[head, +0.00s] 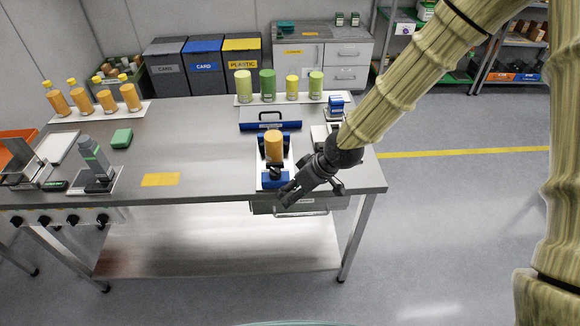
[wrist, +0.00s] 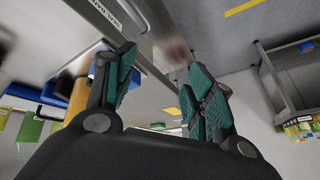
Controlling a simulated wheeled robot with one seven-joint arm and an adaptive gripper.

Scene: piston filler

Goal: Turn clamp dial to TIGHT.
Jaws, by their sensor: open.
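The piston filler fixture stands near the front right of the bench in the head view. It has a white base, an orange cylinder (head: 274,146) and a blue block (head: 270,182) at its front. A small dark knob (head: 275,173), which looks like the clamp dial, sits on the blue block. Its markings are too small to read. My gripper (head: 284,198) is open and empty, just right of and in front of the knob, over the bench's front edge. In the wrist view my gripper (wrist: 165,85) has its fingers apart with nothing between them. The orange cylinder (wrist: 78,100) shows left, partly behind a finger; I cannot make out the dial there.
A small blue-topped device (head: 336,103) stands to the right. Several green containers (head: 267,84) stand at the back. An orange card (head: 160,179) lies left, with clear bench (head: 205,150) around it.

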